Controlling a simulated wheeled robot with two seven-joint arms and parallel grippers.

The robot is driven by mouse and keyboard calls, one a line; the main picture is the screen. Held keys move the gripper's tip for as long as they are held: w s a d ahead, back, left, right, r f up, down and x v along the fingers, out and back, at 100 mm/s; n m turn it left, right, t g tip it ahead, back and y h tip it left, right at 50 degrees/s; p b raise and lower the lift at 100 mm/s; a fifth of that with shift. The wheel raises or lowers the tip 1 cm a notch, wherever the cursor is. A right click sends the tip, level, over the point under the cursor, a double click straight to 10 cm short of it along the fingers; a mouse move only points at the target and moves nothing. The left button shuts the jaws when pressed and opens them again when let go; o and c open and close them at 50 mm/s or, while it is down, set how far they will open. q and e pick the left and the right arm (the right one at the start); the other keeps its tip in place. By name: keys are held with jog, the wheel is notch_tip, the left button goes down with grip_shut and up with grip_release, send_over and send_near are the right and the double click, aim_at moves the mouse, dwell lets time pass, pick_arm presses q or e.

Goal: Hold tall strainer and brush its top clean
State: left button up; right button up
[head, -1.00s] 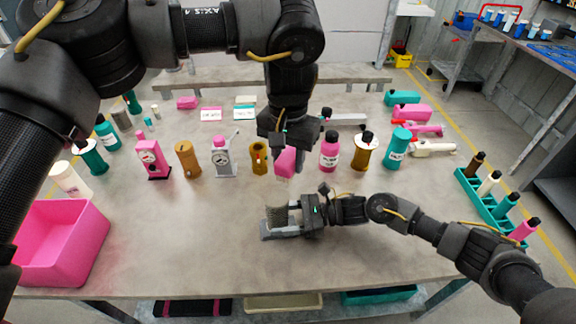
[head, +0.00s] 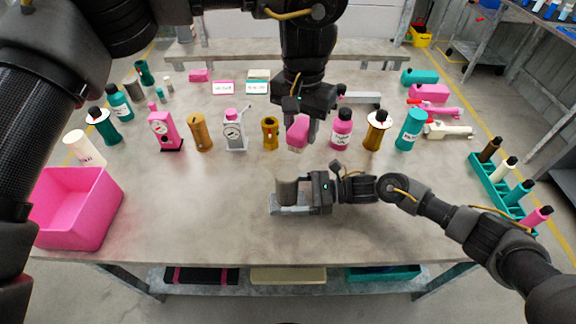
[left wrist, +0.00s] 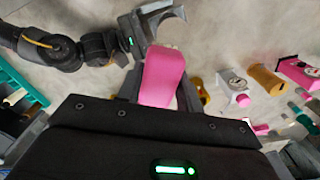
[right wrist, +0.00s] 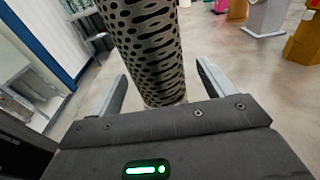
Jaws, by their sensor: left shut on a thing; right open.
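The tall strainer (head: 287,190) is a grey cylinder standing upright near the middle front of the table. In the right wrist view, the strainer (right wrist: 152,50) is full of dark holes and stands between the two fingers. My right gripper (head: 294,204) is open around it; the right wrist view also shows this gripper (right wrist: 150,95). My left gripper (head: 299,140) is shut on a pink brush (head: 298,130) above the table, behind the strainer and apart from it.
A row of bottles and dispensers stands behind, including a pink bottle (head: 342,130) and a grey dispenser (head: 234,132). A pink bin (head: 75,215) is at the left, a teal rack (head: 497,190) at the right. The table (head: 200,220) is clear between bin and strainer.

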jog(key=d, duration=0.8)
jog(key=d+r, duration=0.1)
jog(key=d, duration=0.3)
jog(key=shift+r, duration=0.1)
pick_arm(q)
jog(key=shift+r, duration=0.1)
